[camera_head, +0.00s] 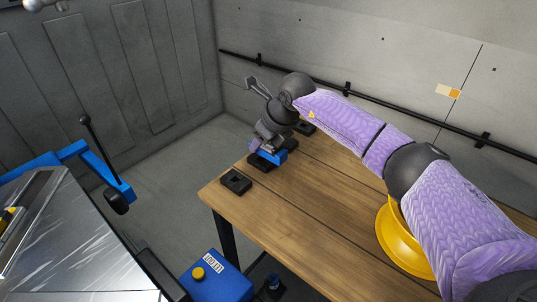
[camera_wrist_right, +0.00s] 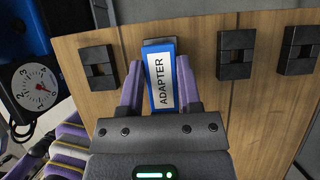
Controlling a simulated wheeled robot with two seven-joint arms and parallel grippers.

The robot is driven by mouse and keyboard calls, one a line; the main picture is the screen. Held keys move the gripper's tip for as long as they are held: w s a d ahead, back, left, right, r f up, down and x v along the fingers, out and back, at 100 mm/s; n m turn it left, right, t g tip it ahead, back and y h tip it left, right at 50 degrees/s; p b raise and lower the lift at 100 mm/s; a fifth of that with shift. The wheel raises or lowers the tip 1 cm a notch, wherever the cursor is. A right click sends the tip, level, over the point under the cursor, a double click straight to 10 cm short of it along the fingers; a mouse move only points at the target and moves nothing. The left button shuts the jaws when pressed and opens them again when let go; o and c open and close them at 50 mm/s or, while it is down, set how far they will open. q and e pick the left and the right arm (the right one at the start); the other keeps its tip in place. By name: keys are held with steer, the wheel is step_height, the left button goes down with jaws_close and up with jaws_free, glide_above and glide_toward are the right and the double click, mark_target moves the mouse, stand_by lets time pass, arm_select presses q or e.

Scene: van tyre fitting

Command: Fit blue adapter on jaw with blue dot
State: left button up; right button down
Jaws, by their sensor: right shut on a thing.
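The blue adapter (camera_head: 272,157), with a white label reading ADAPTER, is at the far end of the wooden bench (camera_head: 290,215). My right gripper (camera_head: 270,146) is shut on it. In the right wrist view the adapter (camera_wrist_right: 160,82) sits between the two purple fingers of the gripper (camera_wrist_right: 160,90). A black holder shows just under the adapter; I cannot tell whether they touch. No blue dot can be made out on any jaw. My left gripper is not in view.
Black holders (camera_head: 236,182) stand along the bench's far edge. A yellow bowl-shaped thing (camera_head: 400,250) is on the bench beneath my right arm. A blue machine with a shiny steel plate (camera_head: 70,240) stands at left. A dial gauge (camera_wrist_right: 38,90) shows in the wrist view.

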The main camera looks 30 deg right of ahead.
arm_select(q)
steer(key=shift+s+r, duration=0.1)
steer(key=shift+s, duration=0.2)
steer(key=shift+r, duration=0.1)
arm_select(e)
steer(key=shift+r, duration=0.15)
steer(key=shift+r+p, duration=0.85)
steer(key=shift+r, duration=0.2)
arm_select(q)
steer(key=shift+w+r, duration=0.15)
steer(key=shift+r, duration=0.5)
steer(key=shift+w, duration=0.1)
arm_select(e)
steer(key=shift+f, duration=0.1)
